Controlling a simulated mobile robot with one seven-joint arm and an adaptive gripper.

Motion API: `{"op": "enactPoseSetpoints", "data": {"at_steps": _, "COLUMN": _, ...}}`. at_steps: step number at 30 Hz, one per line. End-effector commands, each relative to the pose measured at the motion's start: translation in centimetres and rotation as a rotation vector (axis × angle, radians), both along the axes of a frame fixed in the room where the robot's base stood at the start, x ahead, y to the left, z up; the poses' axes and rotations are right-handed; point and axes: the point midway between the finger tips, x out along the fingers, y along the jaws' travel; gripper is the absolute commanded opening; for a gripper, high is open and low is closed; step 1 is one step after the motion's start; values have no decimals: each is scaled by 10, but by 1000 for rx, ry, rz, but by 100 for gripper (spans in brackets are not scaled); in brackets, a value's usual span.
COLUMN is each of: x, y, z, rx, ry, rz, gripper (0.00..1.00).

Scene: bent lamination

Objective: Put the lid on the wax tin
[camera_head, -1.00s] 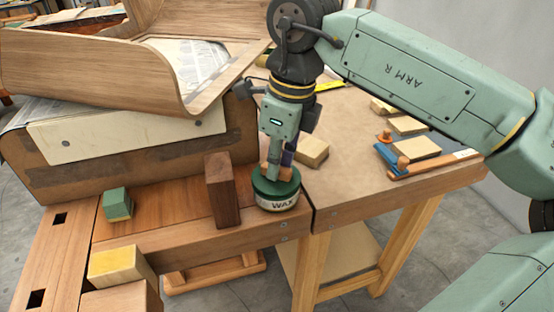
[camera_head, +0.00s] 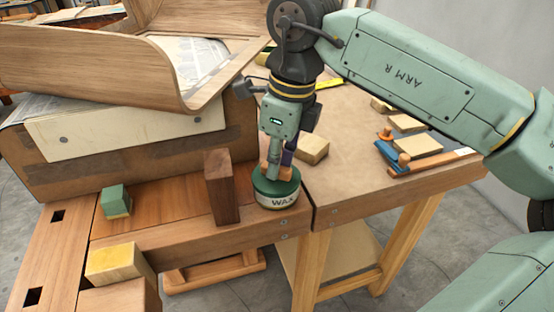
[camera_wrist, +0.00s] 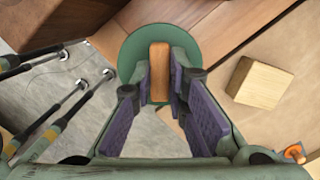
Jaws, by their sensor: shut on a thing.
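The wax tin (camera_head: 278,202), cream with a "WAX" label, stands upright near the front edge of the bench. Its green lid (camera_head: 262,187) sits over the top of the tin, looking level; whether it is fully seated I cannot tell. The lid also shows in the wrist view (camera_wrist: 128,62) as a green disc with a wooden bar handle (camera_wrist: 159,72). My gripper (camera_head: 275,170) points down above the tin and is shut on the handle. In the wrist view, the purple-padded fingers (camera_wrist: 160,85) are on either side of the handle.
A dark upright wood block (camera_head: 222,188) stands just left of the tin. A pale block (camera_head: 313,148) lies behind it to the right. A green-and-yellow block (camera_head: 117,201) and a yellow-topped block (camera_head: 118,262) are farther left. The bench's right part is partly clear.

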Motion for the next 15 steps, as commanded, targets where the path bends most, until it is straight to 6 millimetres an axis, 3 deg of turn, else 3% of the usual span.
{"op": "enactPoseSetpoints", "data": {"at_steps": 1, "x": 0, "y": 0, "z": 0, "rx": 0, "ry": 0, "rz": 0, "gripper": 0}}
{"op": "enactPoseSetpoints", "data": {"at_steps": 2, "x": 0, "y": 0, "z": 0, "rx": 0, "ry": 0, "rz": 0, "gripper": 15}}
{"op": "enactPoseSetpoints", "data": {"at_steps": 3, "x": 0, "y": 0, "z": 0, "rx": 0, "ry": 0, "rz": 0, "gripper": 18}}
{"op": "enactPoseSetpoints", "data": {"at_steps": 12, "x": 0, "y": 0, "z": 0, "rx": 0, "ry": 0, "rz": 0, "gripper": 38}}
{"op": "enactPoseSetpoints", "data": {"at_steps": 15, "x": 0, "y": 0, "z": 0, "rx": 0, "ry": 0, "rz": 0, "gripper": 38}}
